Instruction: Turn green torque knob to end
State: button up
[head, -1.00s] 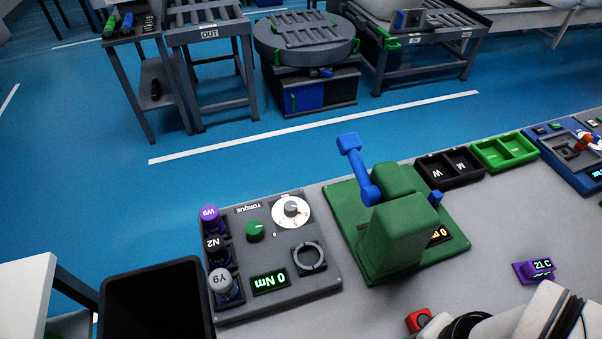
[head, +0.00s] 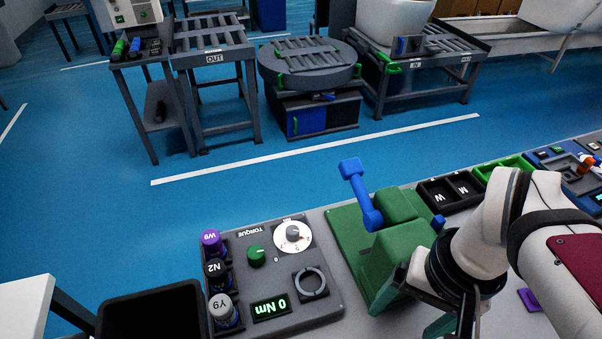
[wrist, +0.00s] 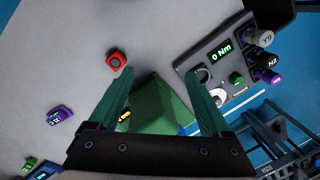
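The green torque knob (head: 256,255) sits on the grey torque panel (head: 331,317), left of a white dial (head: 292,235). The display (head: 270,307) on the panel reads 0 Nm. In the wrist view the knob (wrist: 236,79) is at the right, beyond my right finger. My gripper (wrist: 161,86) is open with its two teal fingers wide apart and nothing held between them. It is above the green fixture (wrist: 158,112), well away from the knob. In the head view my gripper is at the lower right, mostly hidden by my arm.
The green fixture with a blue lever (head: 358,190) stands right of the panel. Bottles marked W9 (head: 211,240), N2 (head: 215,270) and Y9 (head: 222,307) stand at the panel's left. A black bin (head: 150,312) is farther left. A red button (wrist: 116,61) is on the table.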

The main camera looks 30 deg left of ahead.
jog(key=w+a+n, duration=0.5)
jog(key=w+a, duration=0.2)
jog(key=a, duration=0.1)
jog(key=n+h, duration=0.1)
jog(key=n, duration=1.1)
send_over(255, 252)
notch_tip(255, 252, down, 5)
jog(key=shift+n+t, duration=0.3)
notch_tip(255, 252, down, 15)
jog(key=shift+r, duration=0.2)
jog(key=shift+f, duration=0.6)
jog(key=shift+c, duration=0.4)
grip_shut()
